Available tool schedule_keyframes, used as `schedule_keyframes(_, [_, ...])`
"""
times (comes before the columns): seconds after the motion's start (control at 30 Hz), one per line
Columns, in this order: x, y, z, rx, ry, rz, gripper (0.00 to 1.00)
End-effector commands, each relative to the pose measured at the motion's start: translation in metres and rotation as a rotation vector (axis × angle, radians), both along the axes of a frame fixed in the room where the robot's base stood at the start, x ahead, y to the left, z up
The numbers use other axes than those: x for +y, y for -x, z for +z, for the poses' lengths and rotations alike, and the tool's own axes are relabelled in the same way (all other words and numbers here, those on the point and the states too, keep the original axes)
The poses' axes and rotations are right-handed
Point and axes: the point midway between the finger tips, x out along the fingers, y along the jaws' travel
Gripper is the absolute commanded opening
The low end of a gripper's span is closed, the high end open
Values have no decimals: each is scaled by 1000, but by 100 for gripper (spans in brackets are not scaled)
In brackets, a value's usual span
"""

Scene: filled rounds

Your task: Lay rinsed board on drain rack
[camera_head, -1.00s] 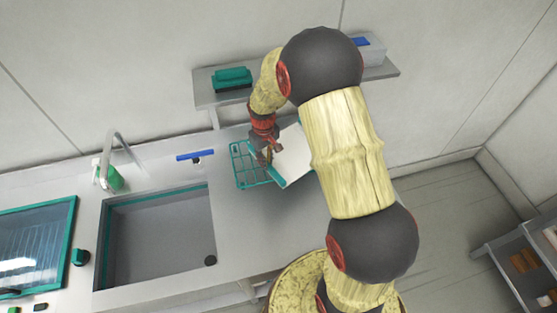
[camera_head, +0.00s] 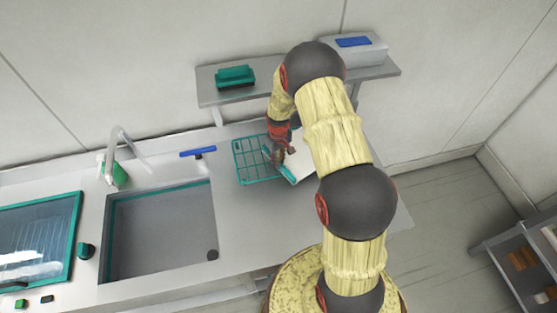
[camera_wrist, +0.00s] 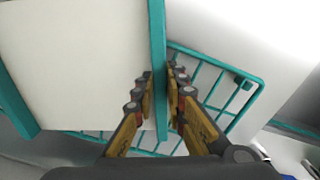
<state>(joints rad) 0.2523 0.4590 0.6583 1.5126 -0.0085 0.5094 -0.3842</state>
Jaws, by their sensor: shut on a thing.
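The board is white with teal edge strips; it shows beside my gripper in the head view (camera_head: 301,163) and fills the upper left of the wrist view (camera_wrist: 80,60). My gripper (camera_head: 277,155) is shut on one teal edge strip of the board, with a finger on each side of it in the wrist view (camera_wrist: 161,100). The teal wire drain rack (camera_head: 243,163) stands on the counter under my gripper, and its bars show below the board in the wrist view (camera_wrist: 252,98). Whether the board touches the rack I cannot tell. My arm hides part of the board.
A sink (camera_head: 160,235) lies left of the rack, with a tap (camera_head: 122,140) and a blue-handled squeegee (camera_head: 198,152) behind it. A wall shelf (camera_head: 285,85) behind holds a teal block (camera_head: 235,77) and a grey box (camera_head: 355,50). Counter in front of the rack is clear.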

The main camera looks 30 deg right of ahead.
Motion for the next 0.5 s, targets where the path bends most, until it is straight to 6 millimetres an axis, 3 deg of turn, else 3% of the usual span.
schedule_keyframes(0.13, [0, 0, -1, 0, 0, 0, 0])
schedule_keyframes(0.17, [0, 0, -1, 1, 0, 0, 14])
schedule_keyframes(0.5, [0, 0, -1, 1, 0, 0, 31])
